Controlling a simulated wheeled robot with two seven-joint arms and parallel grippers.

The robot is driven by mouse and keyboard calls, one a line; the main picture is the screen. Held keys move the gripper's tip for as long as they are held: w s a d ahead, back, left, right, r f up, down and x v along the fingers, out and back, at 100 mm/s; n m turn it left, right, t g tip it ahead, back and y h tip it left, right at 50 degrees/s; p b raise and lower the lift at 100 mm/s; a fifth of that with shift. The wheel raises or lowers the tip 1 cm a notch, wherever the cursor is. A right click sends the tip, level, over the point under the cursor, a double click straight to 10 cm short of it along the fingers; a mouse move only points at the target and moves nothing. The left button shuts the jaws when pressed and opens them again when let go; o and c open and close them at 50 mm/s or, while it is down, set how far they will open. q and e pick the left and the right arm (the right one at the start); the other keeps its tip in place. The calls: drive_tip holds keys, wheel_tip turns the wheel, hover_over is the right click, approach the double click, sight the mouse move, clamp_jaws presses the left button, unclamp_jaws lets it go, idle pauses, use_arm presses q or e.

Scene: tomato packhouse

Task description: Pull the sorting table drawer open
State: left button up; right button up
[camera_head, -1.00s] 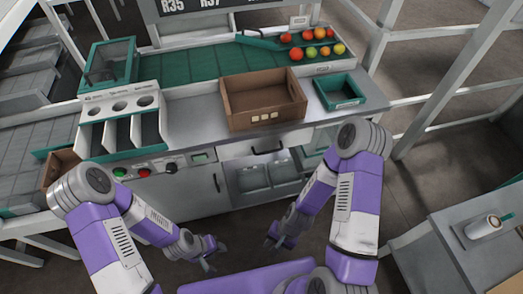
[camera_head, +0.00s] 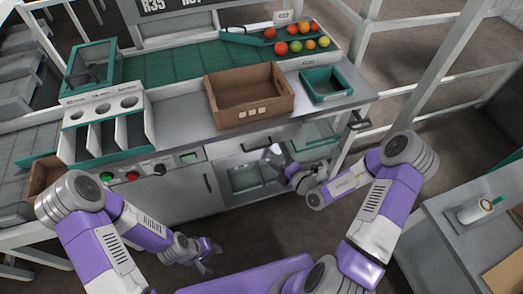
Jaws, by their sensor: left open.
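The sorting table (camera_head: 190,110) stands in front of me. Its pale drawer front (camera_head: 232,147) lies below the tabletop edge, under the brown crate, and looks closed. A dark bar handle (camera_head: 254,148) shows on it, partly hidden by my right gripper. My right gripper (camera_head: 272,154) is raised at the drawer front, close to the right part of the handle. I cannot tell whether it touches the handle or how its fingers stand. My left gripper (camera_head: 208,257) is open and empty, low in front of the cabinet, well away from the drawer.
A brown crate (camera_head: 250,115) and a green tray (camera_head: 328,98) stand on the tabletop. Several tomatoes (camera_head: 296,46) lie behind them. Below the drawer is an open shelf with grey bins (camera_head: 245,178). A side table (camera_head: 460,240) stands at the right.

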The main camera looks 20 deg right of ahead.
drive_tip(key=b+x, duration=0.2)
drive_tip(key=x, duration=0.5)
drive_tip(key=shift+w+d+m, duration=0.15)
drive_tip(key=shift+w+m, duration=0.15)
drive_tip(key=shift+w, duration=0.05)
clamp_jaws()
